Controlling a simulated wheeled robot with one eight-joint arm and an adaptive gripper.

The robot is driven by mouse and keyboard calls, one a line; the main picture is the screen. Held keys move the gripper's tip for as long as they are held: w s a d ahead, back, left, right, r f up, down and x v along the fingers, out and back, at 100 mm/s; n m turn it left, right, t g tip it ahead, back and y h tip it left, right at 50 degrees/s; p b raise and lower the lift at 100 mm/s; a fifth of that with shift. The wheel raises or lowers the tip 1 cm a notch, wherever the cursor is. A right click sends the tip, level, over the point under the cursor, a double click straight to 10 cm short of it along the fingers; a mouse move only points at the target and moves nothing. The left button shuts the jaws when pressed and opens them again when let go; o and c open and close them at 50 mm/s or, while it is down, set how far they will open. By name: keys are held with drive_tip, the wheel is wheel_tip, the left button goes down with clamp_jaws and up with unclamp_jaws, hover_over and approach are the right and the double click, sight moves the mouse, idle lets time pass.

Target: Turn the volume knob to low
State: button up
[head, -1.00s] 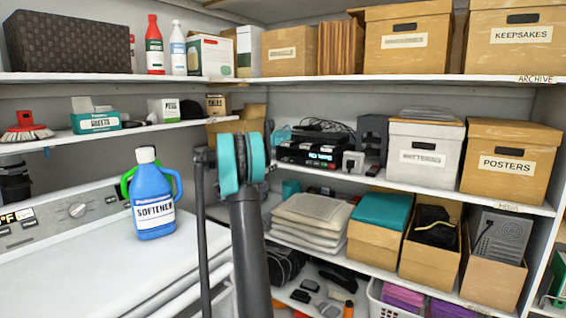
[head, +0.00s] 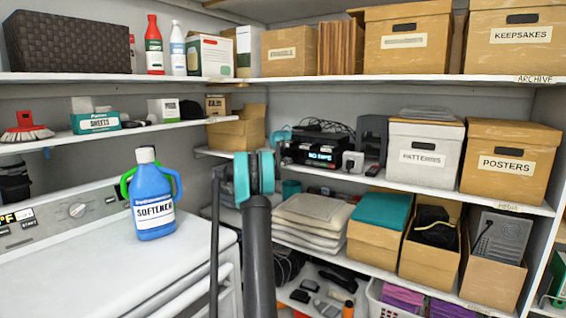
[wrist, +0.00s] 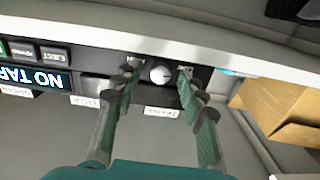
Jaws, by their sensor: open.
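A dark tape device (head: 315,152) with a lit "NO TAPE" display stands on the middle shelf in the head view. In the wrist view its front (wrist: 98,85) appears upside down. A round pale knob (wrist: 160,75) is on that front, with a small white label near it that I cannot read surely. My gripper (wrist: 161,69) is open, with one green-padded finger on each side of the knob. I cannot tell whether the fingers touch it. In the head view my arm hides the gripper's fingers.
A cardboard box (wrist: 280,105) is close to the right of the device in the wrist view. In the head view, a white box (head: 424,160) stands further right, and a blue softener jug (head: 153,200) stands on the white washer (head: 110,270) at left.

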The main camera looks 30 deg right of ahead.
clamp_jaws()
drive_tip(key=shift+n, duration=0.8)
unclamp_jaws()
